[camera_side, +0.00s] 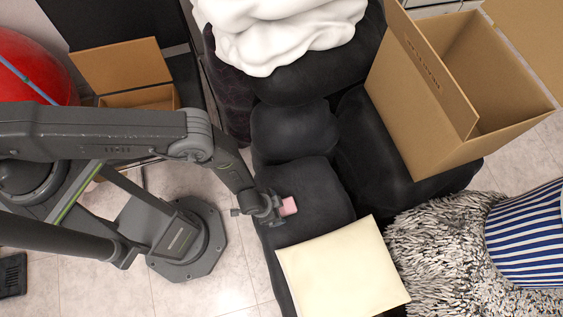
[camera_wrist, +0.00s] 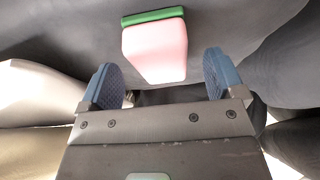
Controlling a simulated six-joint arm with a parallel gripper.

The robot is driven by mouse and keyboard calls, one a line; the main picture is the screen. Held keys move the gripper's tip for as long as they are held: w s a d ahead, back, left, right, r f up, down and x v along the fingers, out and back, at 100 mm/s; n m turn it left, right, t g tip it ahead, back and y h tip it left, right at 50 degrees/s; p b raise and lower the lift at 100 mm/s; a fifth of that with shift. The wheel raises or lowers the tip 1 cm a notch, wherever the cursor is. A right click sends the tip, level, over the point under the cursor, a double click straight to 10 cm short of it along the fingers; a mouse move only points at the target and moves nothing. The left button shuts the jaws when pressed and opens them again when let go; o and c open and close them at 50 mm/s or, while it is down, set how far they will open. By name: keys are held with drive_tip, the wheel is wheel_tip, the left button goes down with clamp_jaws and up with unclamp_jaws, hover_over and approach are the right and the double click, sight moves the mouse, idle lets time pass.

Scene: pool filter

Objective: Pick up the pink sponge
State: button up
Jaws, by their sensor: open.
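The pink sponge (camera_side: 288,206) lies on the black cushioned seat (camera_side: 318,182) in the side view. In the wrist view the sponge (camera_wrist: 155,52) is a pink block with a green layer along its far edge. My gripper (camera_side: 272,209) is right beside the sponge in the side view. In the wrist view my gripper (camera_wrist: 160,80) is open, with its two blue pads apart. The sponge's near end sits just ahead of the gap between the pads, and neither pad visibly touches it.
A cream cushion (camera_side: 342,270) lies close to the sponge, below it in the side view. An open cardboard box (camera_side: 420,110) stands on the black seating at the upper right. A white bundle (camera_side: 285,30) lies at the top. A shaggy grey rug (camera_side: 435,245) is at the right.

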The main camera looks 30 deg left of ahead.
drive_tip(key=shift+x, duration=1.35)
drive_tip(key=c, duration=1)
